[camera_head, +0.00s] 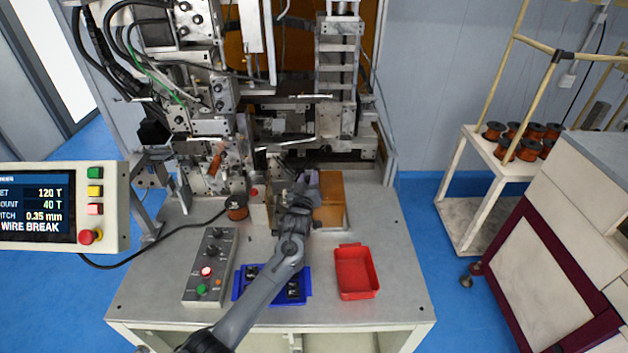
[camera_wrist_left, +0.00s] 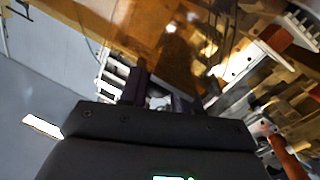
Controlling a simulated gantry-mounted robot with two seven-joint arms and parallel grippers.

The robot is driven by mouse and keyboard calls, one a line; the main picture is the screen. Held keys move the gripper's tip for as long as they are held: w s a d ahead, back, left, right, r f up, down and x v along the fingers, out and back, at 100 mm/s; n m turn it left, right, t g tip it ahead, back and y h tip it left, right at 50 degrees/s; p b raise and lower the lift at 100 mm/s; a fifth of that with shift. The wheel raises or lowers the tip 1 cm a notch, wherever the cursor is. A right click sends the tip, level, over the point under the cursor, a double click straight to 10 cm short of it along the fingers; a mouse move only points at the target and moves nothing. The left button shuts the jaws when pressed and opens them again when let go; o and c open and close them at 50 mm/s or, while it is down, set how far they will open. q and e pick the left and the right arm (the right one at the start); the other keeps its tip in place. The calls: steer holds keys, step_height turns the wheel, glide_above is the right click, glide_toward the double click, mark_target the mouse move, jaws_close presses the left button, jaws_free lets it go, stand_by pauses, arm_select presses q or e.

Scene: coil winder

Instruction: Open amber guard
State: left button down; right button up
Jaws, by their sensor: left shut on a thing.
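The amber guard (camera_head: 331,203) is a see-through orange box on the machine's table, below the winding head. It also shows in the left wrist view as a broad amber panel (camera_wrist_left: 150,28). My left gripper (camera_head: 298,188) is at the guard's left side, with its arm reaching up from the bottom of the head view. In the left wrist view its two dark fingers (camera_wrist_left: 158,92) point at the guard's edge, and a small pale part shows between them. The gripper is shut on the guard; the exact grip is partly hidden. My right gripper is not in view.
A copper spool (camera_head: 237,208) stands left of the gripper. A control box (camera_head: 209,266) with buttons and knobs, a blue tray (camera_head: 304,296) partly under my arm, and a red tray (camera_head: 356,272) are on the table. A display panel (camera_head: 60,205) reading WIRE BREAK stands at left.

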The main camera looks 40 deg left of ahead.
arm_select(q)
steer(key=c, duration=0.8)
jaws_free()
steer(key=shift+c, duration=0.2)
steer(key=shift+s, duration=0.1)
steer(key=v, duration=1)
steer(key=shift+s+d+b, duration=0.2)
steer(key=shift+s+b, duration=0.1)
steer(key=shift+r, duration=0.1)
